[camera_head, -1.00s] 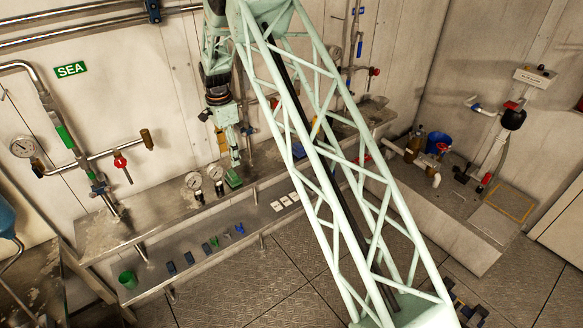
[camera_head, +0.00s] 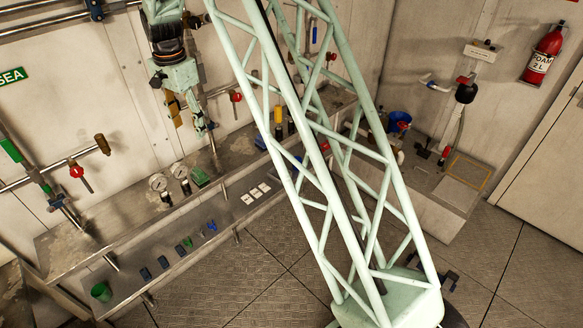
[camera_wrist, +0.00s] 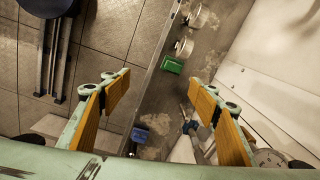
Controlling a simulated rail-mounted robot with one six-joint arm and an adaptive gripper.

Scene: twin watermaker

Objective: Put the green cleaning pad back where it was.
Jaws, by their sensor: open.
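The green cleaning pad (camera_head: 200,177) lies on the upper metal bench, just right of two round gauges. In the wrist view the pad (camera_wrist: 172,64) lies flat near the bench's edge, beside the gauges, and nothing touches it. My gripper (camera_head: 193,125) is above the bench, clear of the pad. In the wrist view my gripper (camera_wrist: 160,92) shows its two orange-padded fingers wide apart with nothing between them.
Gauges (camera_head: 158,183) stand close left of the pad. A blue item (camera_wrist: 140,133) lies along the bench. A lower shelf holds a green cup (camera_head: 101,292), small blue and green pieces, and white cards (camera_head: 256,193). Wall pipes with a red-handled valve (camera_head: 77,172) stick out at left.

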